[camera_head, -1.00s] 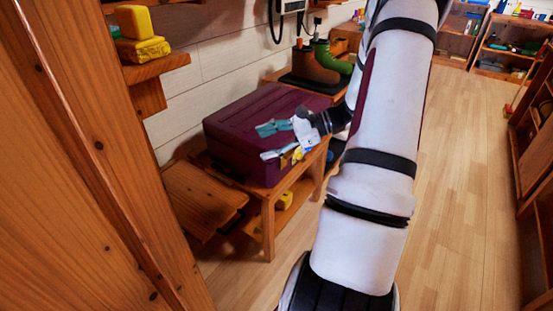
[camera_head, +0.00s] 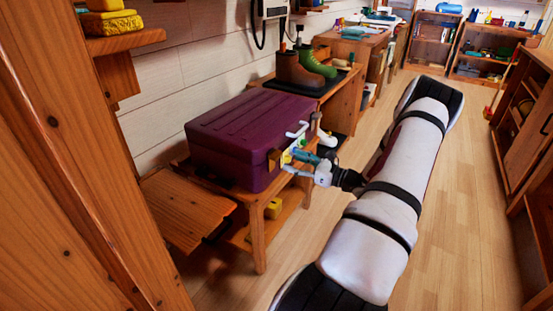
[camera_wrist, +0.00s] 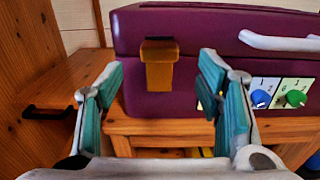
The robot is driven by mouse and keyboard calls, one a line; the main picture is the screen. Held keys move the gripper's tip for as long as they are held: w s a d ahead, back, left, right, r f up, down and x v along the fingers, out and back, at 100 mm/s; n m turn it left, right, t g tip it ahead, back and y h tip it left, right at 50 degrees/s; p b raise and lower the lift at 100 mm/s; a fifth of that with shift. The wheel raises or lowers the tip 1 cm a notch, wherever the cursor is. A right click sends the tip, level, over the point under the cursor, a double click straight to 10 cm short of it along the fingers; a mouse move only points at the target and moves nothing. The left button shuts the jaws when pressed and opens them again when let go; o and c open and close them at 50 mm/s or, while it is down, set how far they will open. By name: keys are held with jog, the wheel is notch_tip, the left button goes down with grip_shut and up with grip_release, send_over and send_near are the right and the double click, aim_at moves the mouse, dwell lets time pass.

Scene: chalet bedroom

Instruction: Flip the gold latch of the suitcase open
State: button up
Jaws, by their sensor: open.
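The purple suitcase (camera_head: 235,140) lies closed on a wooden stand, its front facing my arm. It also fills the upper part of the wrist view (camera_wrist: 205,30). The gold latch (camera_wrist: 159,66) hangs on the suitcase front in the wrist view; in the head view the latch (camera_head: 273,160) is at the front's left part. My gripper (camera_head: 289,162) is in front of the suitcase, open. In the wrist view its teal-padded fingers (camera_wrist: 161,88) stand either side of the latch, with gaps at both sides and nothing held. I cannot tell how far the fingertips are from the suitcase.
The wooden stand (camera_head: 259,235) is below. Boots (camera_head: 302,68) stand behind. Floor to the right (camera_head: 450,180) is clear.

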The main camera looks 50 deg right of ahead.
aim_at(280, 157)
jog(key=w, duration=0.2)
jog(key=w+b, duration=0.1)
jog(key=w, duration=0.4)
jog(key=shift+w+a, duration=0.2)
jog(key=shift+a, duration=0.1)
grip_shut()
